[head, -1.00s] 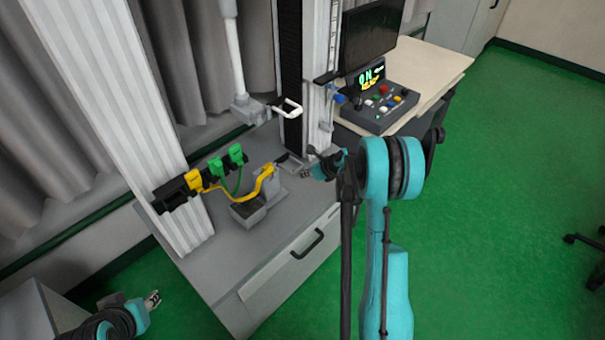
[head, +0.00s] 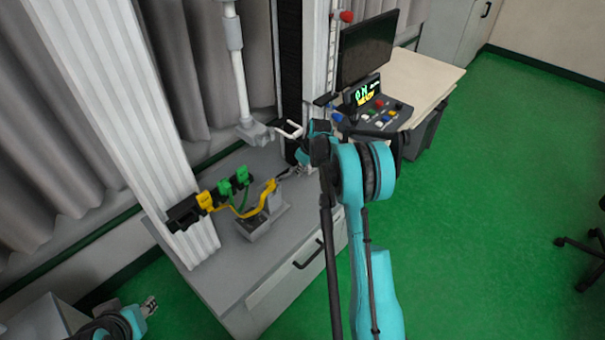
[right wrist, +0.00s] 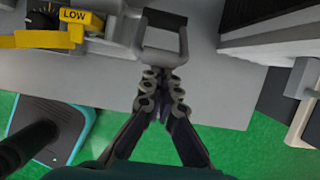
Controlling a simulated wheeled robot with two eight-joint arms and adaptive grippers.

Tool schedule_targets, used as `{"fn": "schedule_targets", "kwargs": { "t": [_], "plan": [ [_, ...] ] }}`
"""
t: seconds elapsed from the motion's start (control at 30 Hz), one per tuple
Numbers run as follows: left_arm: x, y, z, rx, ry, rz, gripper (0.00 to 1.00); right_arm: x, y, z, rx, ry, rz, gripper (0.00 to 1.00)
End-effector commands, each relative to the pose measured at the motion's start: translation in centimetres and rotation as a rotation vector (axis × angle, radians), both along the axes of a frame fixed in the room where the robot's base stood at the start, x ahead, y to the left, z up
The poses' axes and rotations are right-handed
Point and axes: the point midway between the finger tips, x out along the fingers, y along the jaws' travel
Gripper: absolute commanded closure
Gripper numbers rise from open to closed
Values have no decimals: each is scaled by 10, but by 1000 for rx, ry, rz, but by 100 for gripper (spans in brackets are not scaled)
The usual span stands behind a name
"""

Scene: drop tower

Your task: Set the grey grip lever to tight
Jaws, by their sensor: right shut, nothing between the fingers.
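A pale grey U-shaped handle (head: 288,128) sticks out from the tower in the head view. A grey U-shaped handle (right wrist: 165,56) also shows in the right wrist view; I take it to be the grip lever, though I cannot read a tight mark. My right gripper (right wrist: 160,76) is shut and empty, just short of the handle's crossbar in that view, with no clear contact. In the head view my right gripper (head: 298,158) is beside the tower, below the pale handle and partly hidden by my wrist. My left gripper (head: 150,305) is low at the left, away from the tower.
Green and yellow clips (head: 225,187) sit on a dark bar at the left column. A yellow LOW label (right wrist: 80,17) is near the handle. A control panel (head: 375,115) and monitor stand at right.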

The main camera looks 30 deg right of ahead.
Motion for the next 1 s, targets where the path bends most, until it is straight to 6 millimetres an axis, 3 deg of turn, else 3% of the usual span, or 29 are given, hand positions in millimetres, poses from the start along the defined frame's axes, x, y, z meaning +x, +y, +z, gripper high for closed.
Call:
{"fn": "schedule_targets", "kwargs": {
  "t": [0.4, 1.0],
  "plan": [
    [0, 0, 5, 0, 0, 0, 65, 10, 4, 10, 1, -2, 0, 100],
    [0, 0, 3, 0, 0, 0, 65, 7, 2, 6, 1, -2, -1, 100]
  ]
}}
